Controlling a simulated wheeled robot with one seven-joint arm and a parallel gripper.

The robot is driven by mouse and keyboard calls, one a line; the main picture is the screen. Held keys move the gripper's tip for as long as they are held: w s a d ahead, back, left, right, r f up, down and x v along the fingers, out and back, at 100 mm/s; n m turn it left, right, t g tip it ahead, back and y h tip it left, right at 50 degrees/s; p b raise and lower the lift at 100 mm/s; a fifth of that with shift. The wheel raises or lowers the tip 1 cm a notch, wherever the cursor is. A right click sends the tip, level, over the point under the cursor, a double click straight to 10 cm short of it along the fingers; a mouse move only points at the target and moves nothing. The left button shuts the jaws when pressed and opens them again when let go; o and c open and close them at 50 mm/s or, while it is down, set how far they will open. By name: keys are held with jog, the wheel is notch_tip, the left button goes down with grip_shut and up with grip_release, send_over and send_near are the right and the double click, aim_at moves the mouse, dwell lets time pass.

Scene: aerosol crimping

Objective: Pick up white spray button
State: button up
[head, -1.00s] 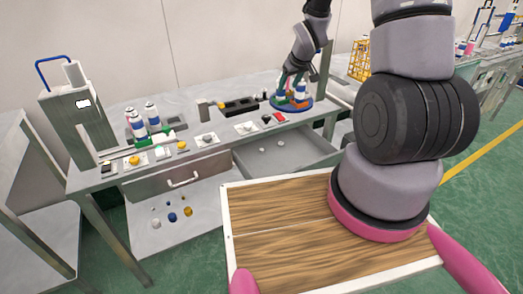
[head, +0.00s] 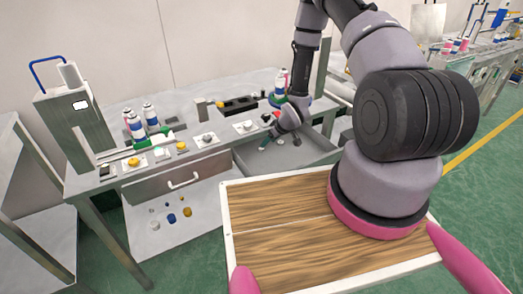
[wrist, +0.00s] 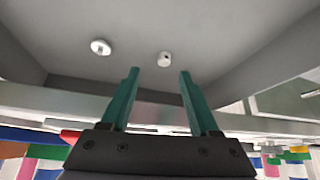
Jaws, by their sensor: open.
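Two small white pieces lie apart on the floor of the open grey drawer (head: 300,158). In the wrist view one is a short white cylinder with a small dark mark, the white spray button (wrist: 165,60). The other is a flatter white piece (wrist: 101,47) to its left. My gripper (wrist: 160,72) has its two teal fingers apart and empty. In the wrist view the cylinder shows between and beyond the fingertips. In the head view my gripper (head: 280,146) points down into the drawer. The white pieces are hard to make out there.
Drawer walls surround the pieces. The workbench above holds small parts, a black tray (head: 238,105) and spray cans (head: 150,117). A grey machine with a blue handle (head: 75,125) stands at the left. A lower shelf holds several small caps (head: 172,218).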

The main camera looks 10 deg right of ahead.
aim_at(264, 152)
jog(key=x, duration=0.4)
jog(key=shift+s+a+f, duration=0.1)
jog(key=shift+s+a, duration=0.05)
jog(key=shift+a, duration=0.2)
jog(key=shift+w+a+f, duration=0.1)
jog(key=shift+w+f, duration=0.2)
jog(key=shift+f, duration=0.2)
grip_shut()
